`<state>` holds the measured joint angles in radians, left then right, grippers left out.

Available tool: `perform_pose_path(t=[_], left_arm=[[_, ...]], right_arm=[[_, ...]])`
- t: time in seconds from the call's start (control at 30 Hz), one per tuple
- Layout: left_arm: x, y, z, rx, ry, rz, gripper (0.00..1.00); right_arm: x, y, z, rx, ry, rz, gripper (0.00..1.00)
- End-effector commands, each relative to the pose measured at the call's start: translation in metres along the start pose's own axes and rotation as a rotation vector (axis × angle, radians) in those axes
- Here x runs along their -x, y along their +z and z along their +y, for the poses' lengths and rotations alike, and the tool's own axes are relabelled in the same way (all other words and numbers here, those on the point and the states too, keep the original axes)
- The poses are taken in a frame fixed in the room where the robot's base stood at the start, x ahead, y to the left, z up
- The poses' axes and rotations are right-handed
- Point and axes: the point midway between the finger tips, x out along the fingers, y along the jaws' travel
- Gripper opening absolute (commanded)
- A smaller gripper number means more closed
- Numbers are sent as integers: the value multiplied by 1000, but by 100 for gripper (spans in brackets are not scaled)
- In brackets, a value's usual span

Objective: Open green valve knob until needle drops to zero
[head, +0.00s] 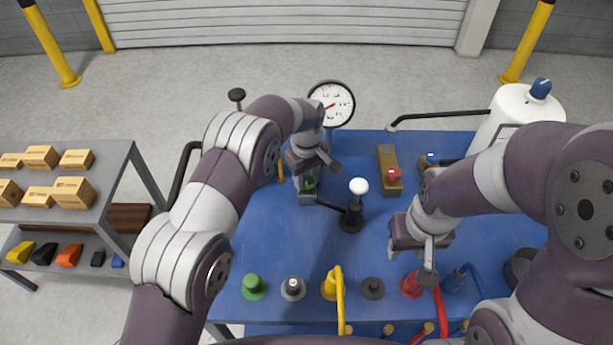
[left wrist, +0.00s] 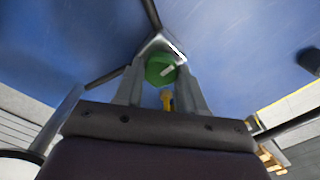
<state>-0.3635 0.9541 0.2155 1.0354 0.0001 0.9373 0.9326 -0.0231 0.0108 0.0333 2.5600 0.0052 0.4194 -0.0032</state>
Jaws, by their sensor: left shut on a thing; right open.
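The green valve knob (left wrist: 160,70) shows between the fingers of my left gripper (left wrist: 162,75) in the left wrist view, with a pale mark on its face. My left gripper (head: 307,190) is shut on it, and only a bit of green (head: 309,183) shows in the head view. The round white gauge (head: 332,104) stands behind the knob at the back edge of the table. Its red needle is visible, but the reading is too small to tell. My right gripper (head: 428,258) is open above the right part of the table, near a red fitting.
The blue table (head: 280,240) carries a white-topped post (head: 357,187), a block with a red knob (head: 392,174) and a front row of coloured fittings, including a green one (head: 253,286). A white tank (head: 515,105) stands at the back right. A shelf with boxes (head: 60,190) stands left.

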Motion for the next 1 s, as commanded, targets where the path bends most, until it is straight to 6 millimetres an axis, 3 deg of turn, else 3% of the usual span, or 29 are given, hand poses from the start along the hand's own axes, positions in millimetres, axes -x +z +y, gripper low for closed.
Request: perform_pose_path(t=[0.27, 0.3, 0.37, 0.7, 0.8, 1.0], left_arm=[[1, -1, 1, 0, 3, 2, 9], [1, -1, 1, 0, 3, 2, 49], [1, -1, 1, -1, 2, 2, 65], [8, -1, 1, -1, 3, 2, 65], [30, -1, 1, -1, 3, 2, 65], [96, 0, 0, -1, 2, 2, 65]], right_arm=[[0, 0, 0, 0, 0, 0, 43], [0, 0, 0, 0, 0, 0, 43], [0, 0, 0, 0, 0, 0, 43], [4, 0, 0, 0, 0, 0, 43], [12, -2, 0, 0, 0, 0, 43], [69, -8, 0, 0, 0, 1, 43]])
